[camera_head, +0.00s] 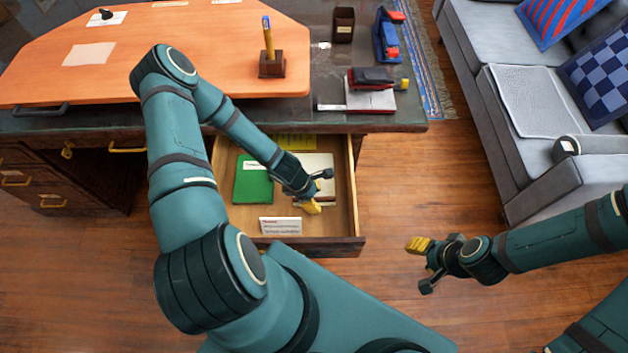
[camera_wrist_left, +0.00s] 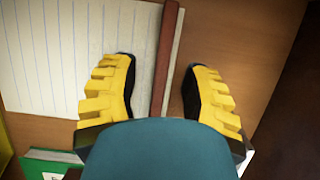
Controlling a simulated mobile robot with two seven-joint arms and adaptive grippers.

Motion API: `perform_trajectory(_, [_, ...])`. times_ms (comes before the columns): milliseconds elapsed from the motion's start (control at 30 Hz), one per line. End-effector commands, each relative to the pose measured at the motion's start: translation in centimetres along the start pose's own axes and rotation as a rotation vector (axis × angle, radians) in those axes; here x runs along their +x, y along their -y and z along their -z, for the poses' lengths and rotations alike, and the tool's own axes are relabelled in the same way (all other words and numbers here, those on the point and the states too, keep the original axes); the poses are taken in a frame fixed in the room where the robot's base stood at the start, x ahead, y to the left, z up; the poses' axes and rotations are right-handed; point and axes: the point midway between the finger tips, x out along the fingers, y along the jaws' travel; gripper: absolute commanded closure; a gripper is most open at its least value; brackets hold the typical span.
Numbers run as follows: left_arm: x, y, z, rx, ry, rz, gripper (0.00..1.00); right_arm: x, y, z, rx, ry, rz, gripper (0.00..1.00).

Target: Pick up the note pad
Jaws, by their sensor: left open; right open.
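The note pad (camera_head: 316,160) lies in the open drawer, partly hidden by my left gripper. In the left wrist view the pad (camera_wrist_left: 60,50) shows white lined paper with a reddish-brown strip (camera_wrist_left: 168,55) along its edge. My left gripper (camera_head: 314,196) is inside the drawer, over the pad. It is open, with the brown strip between its yellow fingers (camera_wrist_left: 158,75); whether they touch the pad cannot be told. My right gripper (camera_head: 424,264) is open and empty over the floor, right of the drawer.
A green book (camera_head: 252,180) lies left of the pad, a yellow item (camera_head: 294,141) behind it and a white card (camera_head: 280,226) at the drawer's front. The drawer walls (camera_head: 354,200) surround them. The desk (camera_head: 220,60) holds a pencil stand, stapler and small items. A grey sofa (camera_head: 500,90) stands right.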

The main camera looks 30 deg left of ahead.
Motion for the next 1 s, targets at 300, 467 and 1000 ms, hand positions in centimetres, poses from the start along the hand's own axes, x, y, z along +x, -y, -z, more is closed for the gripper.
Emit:
perform_trajectory(300, [0.0, 0.0, 0.0, 0.000, 0.000, 0.001, 1.00, 0.0, 0.0, 0.0, 0.000, 0.000, 0.000, 0.53])
perform_trajectory(467, [0.0, 0.0, 0.0, 0.000, 0.001, 0.001, 1.00, 0.0, 0.0, 0.0, 0.000, 0.000, 0.000, 0.53])
perform_trajectory(1000, [-5.2, 0.0, -2.2, 0.003, 0.000, -0.001, 1.00, -1.6, 0.6, -0.1, 0.001, 0.007, 0.000, 0.53])
